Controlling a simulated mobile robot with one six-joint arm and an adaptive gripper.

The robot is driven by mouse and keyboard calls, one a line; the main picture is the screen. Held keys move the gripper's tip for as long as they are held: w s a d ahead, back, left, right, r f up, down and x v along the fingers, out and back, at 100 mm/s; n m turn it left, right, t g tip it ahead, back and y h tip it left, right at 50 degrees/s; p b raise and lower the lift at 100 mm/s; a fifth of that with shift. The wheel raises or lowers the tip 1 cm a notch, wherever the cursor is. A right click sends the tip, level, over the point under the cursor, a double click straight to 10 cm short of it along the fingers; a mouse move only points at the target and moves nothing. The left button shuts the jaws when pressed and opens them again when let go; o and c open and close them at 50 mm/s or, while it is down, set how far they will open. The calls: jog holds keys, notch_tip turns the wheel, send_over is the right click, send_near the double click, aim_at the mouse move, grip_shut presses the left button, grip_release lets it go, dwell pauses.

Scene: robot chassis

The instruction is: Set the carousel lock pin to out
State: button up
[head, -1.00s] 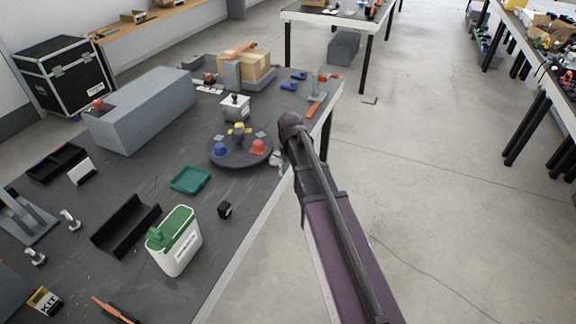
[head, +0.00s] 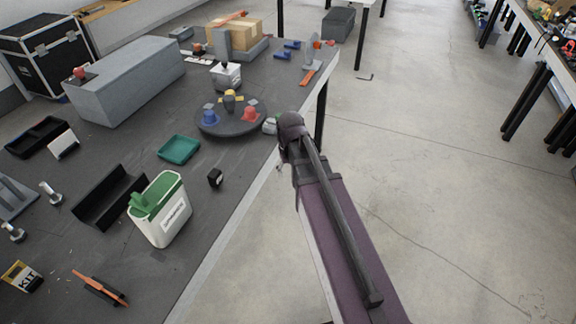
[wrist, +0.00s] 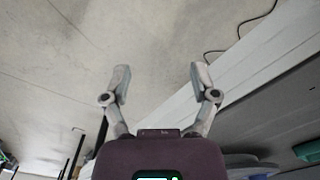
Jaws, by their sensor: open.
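The carousel (head: 232,123) is a dark round turntable near the table's right edge in the head view. It carries a blue piece (head: 209,117), a red piece (head: 250,114) and a yellow piece (head: 239,97) around a centre knob. I cannot make out the lock pin for certain. A small white box with a dark knob (head: 226,75) stands just behind the carousel. My gripper (wrist: 161,78) is open and empty in the wrist view, its fingers apart over the floor beside the table edge. In the head view my arm hides most of it, right of the carousel.
A green tray (head: 179,149), a small black block (head: 215,179) and a white container with a green top (head: 160,211) stand in front of the carousel. A long grey box (head: 124,80) lies to the left.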

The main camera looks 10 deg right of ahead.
jog(key=s+f+b, duration=0.7)
jog(key=shift+s+f+m, duration=0.25)
jog(key=shift+m, duration=0.05)
dwell(0.5)
notch_tip(320, 180, up, 21)
jog(key=s+p, duration=0.1)
jog(key=p, duration=2)
jog(key=shift+f, duration=0.15)
